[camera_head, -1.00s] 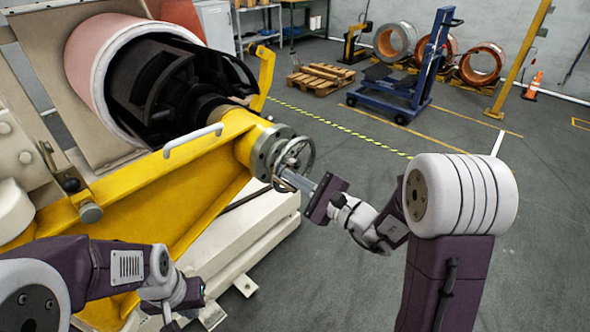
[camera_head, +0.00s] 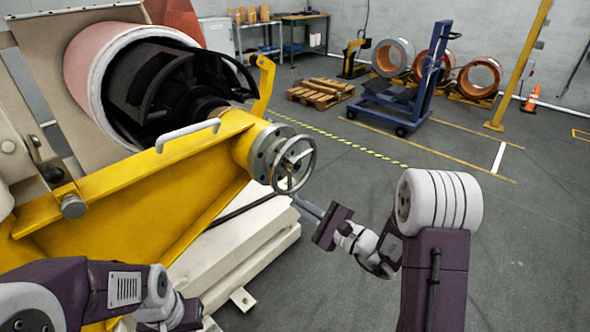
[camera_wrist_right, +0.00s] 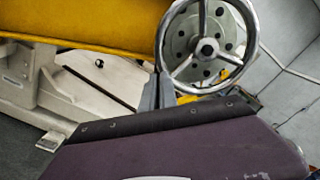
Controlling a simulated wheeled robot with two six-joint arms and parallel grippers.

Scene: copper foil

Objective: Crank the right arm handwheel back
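The handwheel (camera_head: 293,165) is a silver three-spoked wheel on a round flange at the end of the yellow arm (camera_head: 195,165). It also shows at the upper right in the right wrist view (camera_wrist_right: 207,48). My right gripper (camera_head: 298,202) is just below the wheel's lower rim in the head view. In the right wrist view its grey fingers (camera_wrist_right: 158,92) are close together, with nothing seen between them, beside the rim's lower left. I cannot tell whether the tips touch the rim. My left gripper (camera_head: 190,318) is at the bottom edge, largely cut off, so its fingers are hidden.
A large pink-white roll on a black core (camera_head: 160,85) sits behind the yellow arm. A pale machine base (camera_head: 240,245) stands below. A blue lift cart (camera_head: 405,100), a pallet (camera_head: 320,90) and copper coils (camera_head: 480,77) are farther back.

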